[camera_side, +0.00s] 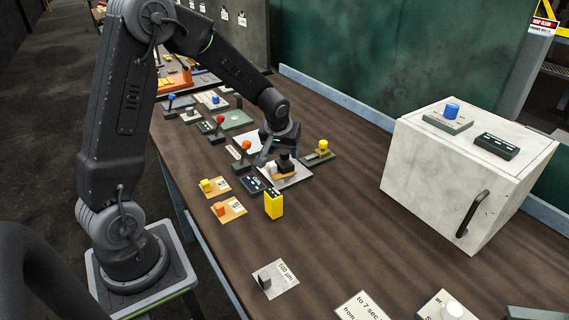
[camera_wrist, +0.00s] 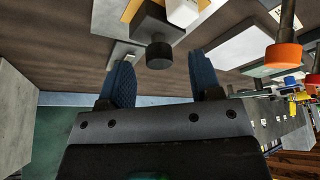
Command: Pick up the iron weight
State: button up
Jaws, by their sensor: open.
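The iron weight (camera_side: 284,165) looks like a dark block with a black knob on top, standing on a pale plate (camera_side: 298,177) in the side view. In the wrist view its dark body and round black knob (camera_wrist: 159,54) show at the top centre, just beyond the fingertips. My gripper (camera_side: 268,152) is right beside the weight, at its left and slightly behind in the side view. Whether a finger touches the knob is hard to tell.
A yellow block (camera_side: 273,204) and a dark panel (camera_side: 251,186) stand close in front. An orange knob (camera_wrist: 283,56) is close at right in the wrist view. A large white box (camera_side: 450,180) stands at right; the table's middle is clear.

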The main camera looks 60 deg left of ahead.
aim_at(284, 161)
jog(key=shift+x, duration=1.3)
jog(key=shift+c, duration=0.4)
jog(key=shift+r, duration=0.1)
grip_shut()
